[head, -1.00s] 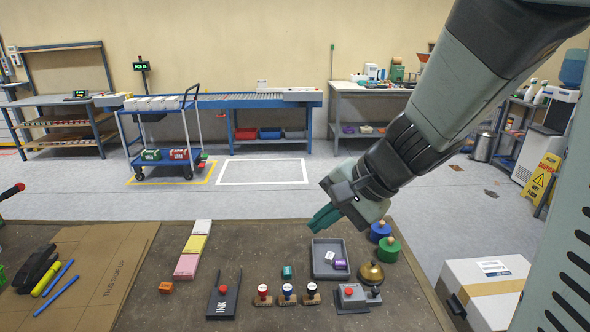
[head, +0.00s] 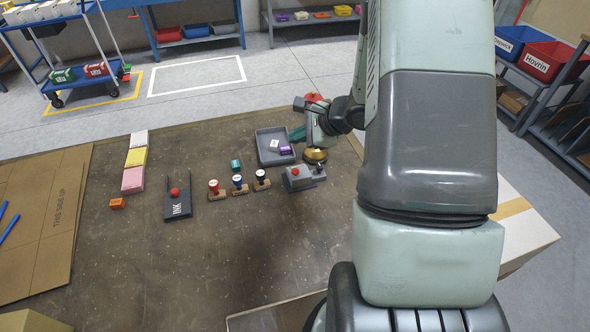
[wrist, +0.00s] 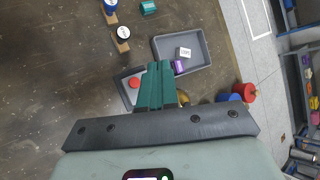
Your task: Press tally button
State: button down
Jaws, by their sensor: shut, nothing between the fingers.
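A grey box with a red button (head: 294,171) stands on the brown table, right of the stamps and in front of the grey tray. In the wrist view the red button (wrist: 134,83) shows just left of my fingers, with part of its box hidden behind them. My gripper (head: 296,134) has teal fingers, pressed together and empty. In the head view they appear at the tray's right side, beyond the button box. In the wrist view the gripper (wrist: 158,68) points toward the tray edge. It appears apart from the button; its height is hard to tell.
The grey tray (head: 262,150) holds a white and a purple block. A brass bell (head: 316,155) stands close beside the button box. The front table is clear.

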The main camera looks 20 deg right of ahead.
aim_at(298, 173)
jog(key=shift+f, duration=0.1)
jog(key=shift+f, duration=4.3)
jog(key=shift+f, duration=0.4)
jog(key=shift+f, duration=0.5)
jog(key=shift+r, duration=0.9)
jog(key=shift+r, duration=0.15)
jog(key=shift+r, duration=2.4)
